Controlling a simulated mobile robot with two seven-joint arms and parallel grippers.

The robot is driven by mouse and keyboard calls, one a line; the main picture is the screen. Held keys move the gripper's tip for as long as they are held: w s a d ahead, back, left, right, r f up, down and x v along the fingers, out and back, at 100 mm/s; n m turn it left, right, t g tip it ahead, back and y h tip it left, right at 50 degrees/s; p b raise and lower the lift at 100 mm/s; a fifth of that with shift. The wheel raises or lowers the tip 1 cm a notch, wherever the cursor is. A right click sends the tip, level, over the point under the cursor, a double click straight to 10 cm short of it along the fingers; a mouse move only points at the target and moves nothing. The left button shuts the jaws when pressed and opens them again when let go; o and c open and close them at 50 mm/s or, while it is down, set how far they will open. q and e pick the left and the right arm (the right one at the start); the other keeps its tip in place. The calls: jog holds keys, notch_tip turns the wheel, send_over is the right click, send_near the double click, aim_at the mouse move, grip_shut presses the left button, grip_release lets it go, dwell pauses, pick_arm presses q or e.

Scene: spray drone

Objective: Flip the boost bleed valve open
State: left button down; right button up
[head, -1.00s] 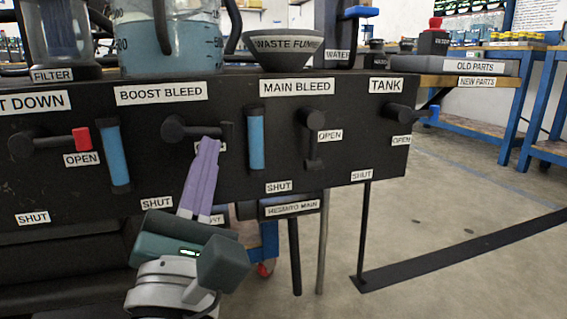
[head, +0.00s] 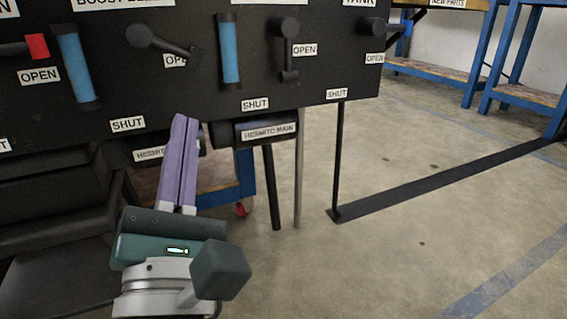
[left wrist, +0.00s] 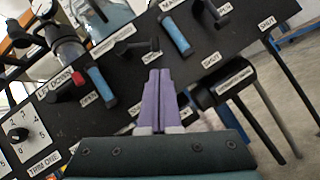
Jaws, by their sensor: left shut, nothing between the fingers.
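The boost bleed valve (head: 165,44) is a black lever on the dark panel. Its handle points right and a little down from its round hub, partly covering its OPEN label (head: 172,61). Its SHUT label (head: 128,124) is lower left. The lever also shows in the left wrist view (left wrist: 140,47). My left gripper (head: 186,118) has purple fingers pressed together and empty. In the head view its tips appear below the lever, right of the SHUT label, apart from the handle. My right gripper is not in view.
Blue vertical bars (head: 76,64) (head: 230,48) flank the lever. The main bleed lever (head: 287,50) points down, and a red-tipped lever (head: 37,46) is at the left. A Hesmito main bar (head: 268,131) juts out below the panel. Open floor lies to the right.

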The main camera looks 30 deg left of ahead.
pick_arm(q)
jog(key=s+d+f, duration=0.1)
jog(key=d, duration=0.1)
jog(key=s+d+f, duration=0.1)
jog(key=f, duration=0.1)
jog(key=shift+s+d, duration=0.35)
jog(key=shift+s, duration=0.05)
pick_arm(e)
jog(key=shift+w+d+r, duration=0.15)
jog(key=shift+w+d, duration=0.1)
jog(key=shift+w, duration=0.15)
pick_arm(q)
jog(key=shift+r, duration=0.1)
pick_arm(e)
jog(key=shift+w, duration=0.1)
pick_arm(q)
jog(key=shift+a, duration=0.1)
